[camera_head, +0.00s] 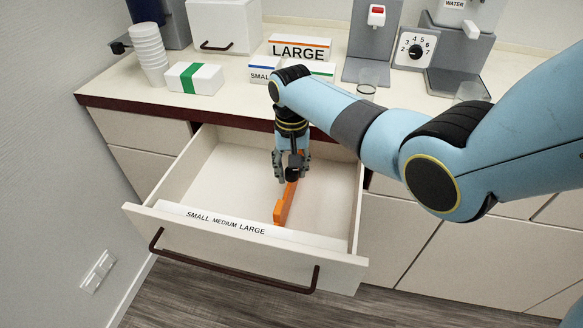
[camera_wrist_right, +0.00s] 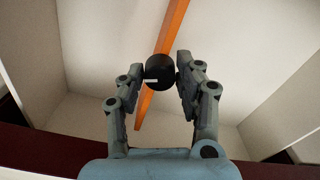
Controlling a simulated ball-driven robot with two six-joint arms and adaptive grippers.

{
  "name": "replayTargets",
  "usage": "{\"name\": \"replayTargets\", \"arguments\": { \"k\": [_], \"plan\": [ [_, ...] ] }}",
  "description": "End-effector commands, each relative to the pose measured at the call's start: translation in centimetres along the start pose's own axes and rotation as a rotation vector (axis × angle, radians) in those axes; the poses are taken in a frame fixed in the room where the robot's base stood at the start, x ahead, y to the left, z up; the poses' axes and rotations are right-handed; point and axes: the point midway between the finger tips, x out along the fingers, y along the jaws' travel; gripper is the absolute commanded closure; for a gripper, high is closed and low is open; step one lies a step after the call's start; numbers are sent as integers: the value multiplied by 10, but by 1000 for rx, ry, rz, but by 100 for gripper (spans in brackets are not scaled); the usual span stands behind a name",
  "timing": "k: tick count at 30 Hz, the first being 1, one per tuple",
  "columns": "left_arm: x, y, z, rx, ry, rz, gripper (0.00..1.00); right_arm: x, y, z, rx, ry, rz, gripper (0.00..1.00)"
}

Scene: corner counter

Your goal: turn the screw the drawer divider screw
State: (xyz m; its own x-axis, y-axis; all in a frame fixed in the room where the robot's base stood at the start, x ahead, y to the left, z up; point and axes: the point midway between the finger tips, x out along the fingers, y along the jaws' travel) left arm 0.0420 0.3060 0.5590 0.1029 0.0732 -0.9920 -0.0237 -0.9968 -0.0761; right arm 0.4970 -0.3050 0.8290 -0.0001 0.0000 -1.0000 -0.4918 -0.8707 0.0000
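The drawer divider (camera_head: 285,200) is a long orange bar inside the open drawer, running from front to back. It also shows in the right wrist view (camera_wrist_right: 175,25). Its screw has a round black knob (camera_wrist_right: 160,71) with a short white mark on it, standing on the divider. My right gripper (camera_head: 292,177) points down into the drawer. Its two fingers (camera_wrist_right: 161,75) stand on either side of the knob, very close to it. Whether both fingertips press on the knob is not clear. My left gripper is in neither view.
The open drawer (camera_head: 145,213) has a front label strip reading SMALL MEDIUM LARGE (camera_head: 226,222). On the counter are stacked cups (camera_head: 149,50), a green-banded box (camera_head: 194,78), a LARGE box (camera_head: 299,48) and dispensers (camera_head: 373,40). A wall (camera_head: 50,120) is at the left.

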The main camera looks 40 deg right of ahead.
Motion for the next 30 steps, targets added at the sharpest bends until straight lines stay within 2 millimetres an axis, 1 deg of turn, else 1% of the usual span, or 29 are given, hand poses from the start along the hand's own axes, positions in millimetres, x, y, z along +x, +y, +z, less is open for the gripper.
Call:
{"name": "replayTargets", "arguments": {
  "k": [1, 7, 14, 19, 23, 30],
  "plan": [
    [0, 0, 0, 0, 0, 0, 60, 0, 0, 0, 0, 0, 0, 74],
    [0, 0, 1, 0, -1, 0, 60, 0, 0, 0, 0, 0, 0, 100],
    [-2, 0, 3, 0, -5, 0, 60, 0, 0, 0, -17, -1, 0, 100],
    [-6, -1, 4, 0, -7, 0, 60, -1, 0, 0, -77, -1, 0, 100],
    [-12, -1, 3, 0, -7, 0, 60, -2, 0, 0, -160, -1, 0, 100],
    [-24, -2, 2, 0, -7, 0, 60, -3, 0, 0, -374, -1, 0, 100]
  ]
}}
